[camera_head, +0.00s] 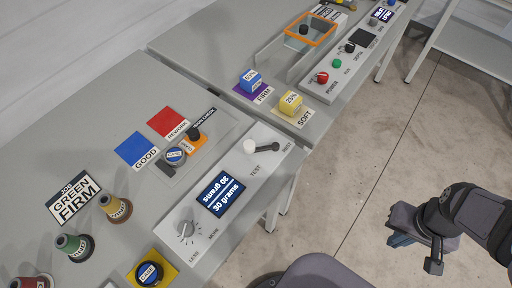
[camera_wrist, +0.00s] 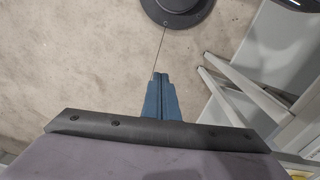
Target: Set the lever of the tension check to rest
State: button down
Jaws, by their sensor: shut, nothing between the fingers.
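The tension check is a grey panel with a lever (camera_head: 263,147) near its far end. The lever has a white knob at its left end and a dark bar running right to a dark round end. The white knob lies on the side of the TEST label (camera_head: 257,172), away from the REST label (camera_head: 287,146). My gripper (camera_head: 401,240) hangs over the floor at the right, well apart from the lever. In the wrist view its blue fingers (camera_wrist: 160,98) are together and empty. The lever is not seen in the wrist view.
The panel also holds a display (camera_head: 220,194) reading 30 grams and a dial (camera_head: 187,231). Spools, cards and coloured blocks lie on the grey tables to the left and behind. Open floor (camera_head: 350,170) lies between my gripper and the tables.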

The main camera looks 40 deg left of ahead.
jog(key=w+a+r+n+t+y+p, duration=0.1)
jog(key=w+a+r+n+p, duration=0.1)
jog(key=a+r+n+p, duration=0.4)
jog(key=w+a+r+n+t+y+p, duration=0.1)
jog(key=w+a+r+n+t+p, duration=0.15)
jog(key=a+n+p, duration=0.7)
jog(key=s+a+r+n+g+y+p, duration=0.2)
jog(key=s+a+r+n+p, duration=0.1)
jog(key=s+a+n+p, duration=0.2)
jog(key=s+a+r+n+g+y+p, duration=0.1)
jog(key=s+a+r+n+y+p, duration=0.2)
jog(key=s+a+p, duration=0.4)
jog(key=shift+s+a+r+n+g+y+p, duration=0.3)
jog(key=shift+a+r+n+g+p, duration=0.15)
jog(key=shift+n+p, duration=0.5)
jog(key=shift+a+f, duration=0.1)
jog(key=shift+f, duration=0.05)
jog(key=b+x, duration=0.7)
jog(key=b, duration=0.8)
jog(key=shift+w+a+f, duration=0.1)
jog(key=shift+f, duration=0.2)
